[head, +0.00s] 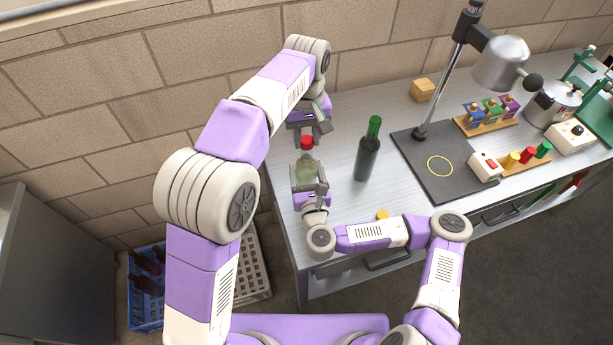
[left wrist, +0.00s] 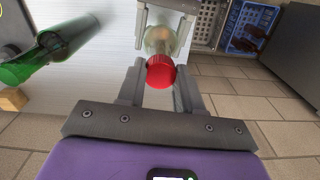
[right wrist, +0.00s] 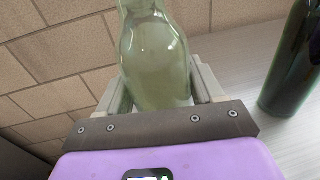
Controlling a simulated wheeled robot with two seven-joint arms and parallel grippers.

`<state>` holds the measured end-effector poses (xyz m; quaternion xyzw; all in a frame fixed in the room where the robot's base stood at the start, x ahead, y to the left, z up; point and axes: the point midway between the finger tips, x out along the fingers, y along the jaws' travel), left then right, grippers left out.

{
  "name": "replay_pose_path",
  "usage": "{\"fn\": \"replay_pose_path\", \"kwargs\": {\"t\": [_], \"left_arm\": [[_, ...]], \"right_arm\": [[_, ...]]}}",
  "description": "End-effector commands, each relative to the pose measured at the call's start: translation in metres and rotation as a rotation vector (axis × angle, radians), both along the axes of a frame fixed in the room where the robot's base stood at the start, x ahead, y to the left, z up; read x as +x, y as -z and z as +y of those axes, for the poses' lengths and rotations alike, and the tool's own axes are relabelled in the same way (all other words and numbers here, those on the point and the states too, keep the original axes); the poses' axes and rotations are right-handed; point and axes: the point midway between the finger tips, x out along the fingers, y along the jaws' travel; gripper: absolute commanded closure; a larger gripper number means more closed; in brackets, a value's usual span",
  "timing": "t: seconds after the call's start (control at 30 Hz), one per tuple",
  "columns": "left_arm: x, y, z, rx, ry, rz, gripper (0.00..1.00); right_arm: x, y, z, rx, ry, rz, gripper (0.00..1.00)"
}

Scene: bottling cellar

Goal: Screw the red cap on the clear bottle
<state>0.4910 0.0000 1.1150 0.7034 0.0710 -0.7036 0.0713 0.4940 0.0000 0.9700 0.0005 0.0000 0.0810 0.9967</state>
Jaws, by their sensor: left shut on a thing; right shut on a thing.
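The red cap (head: 307,142) is at the mouth of the clear bottle (head: 306,168), in line with its neck; I cannot tell how far it is threaded. My left gripper (head: 308,131) is above the bottle, shut on the cap. The left wrist view shows the cap (left wrist: 161,72) between the fingers, with the bottle's glass (left wrist: 160,41) beyond it. My right gripper (head: 310,186) is shut around the body of the clear bottle, which looks upright. The bottle (right wrist: 155,62) fills the space between its fingers in the right wrist view; its top is cut off there.
A green bottle (head: 367,152) with a green cap stands to the right on the bench (head: 345,195). A yellow cap (head: 382,214) lies near the front edge. A dark mat (head: 458,185), a lamp (head: 500,64) and a wooden block (head: 422,90) are farther right. The brick wall is close behind.

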Motion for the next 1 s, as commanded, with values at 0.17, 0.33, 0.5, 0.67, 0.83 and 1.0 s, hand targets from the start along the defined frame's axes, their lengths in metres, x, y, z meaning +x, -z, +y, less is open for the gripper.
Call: {"fn": "replay_pose_path", "kwargs": {"t": [0.17, 0.33, 0.5, 0.67, 0.83, 1.0], "left_arm": [[0.0002, 0.0006, 0.0005, -0.001, 0.377, 0.001, 1.0], [0.0001, 0.0007, 0.0006, 0.0, 0.715, 0.001, 1.0], [-0.0002, 0.0005, 0.0001, 0.001, 0.831, 0.0, 1.0], [-0.0003, 0.0006, -0.0002, 0.001, 0.829, 0.0, 0.51], [-0.0003, 0.0007, -0.0002, 0.001, 0.828, 0.0, 0.35], [-0.0003, 0.0007, -0.0003, 0.001, 0.827, 0.0, 0.35]], "right_arm": [[-0.0002, 0.0009, 0.0002, 0.0, -0.001, 0.002, 1.0], [-0.0003, 0.0009, 0.0002, 0.0, -0.001, 0.002, 1.0], [-0.0002, 0.0009, 0.0003, 0.0, -0.001, 0.002, 1.0], [-0.0002, 0.001, 0.0002, 0.0, -0.001, 0.003, 1.0], [-0.0002, 0.001, 0.0002, 0.0, -0.001, 0.003, 1.0], [-0.0002, 0.001, 0.0002, 0.0, -0.001, 0.003, 1.0]]}}
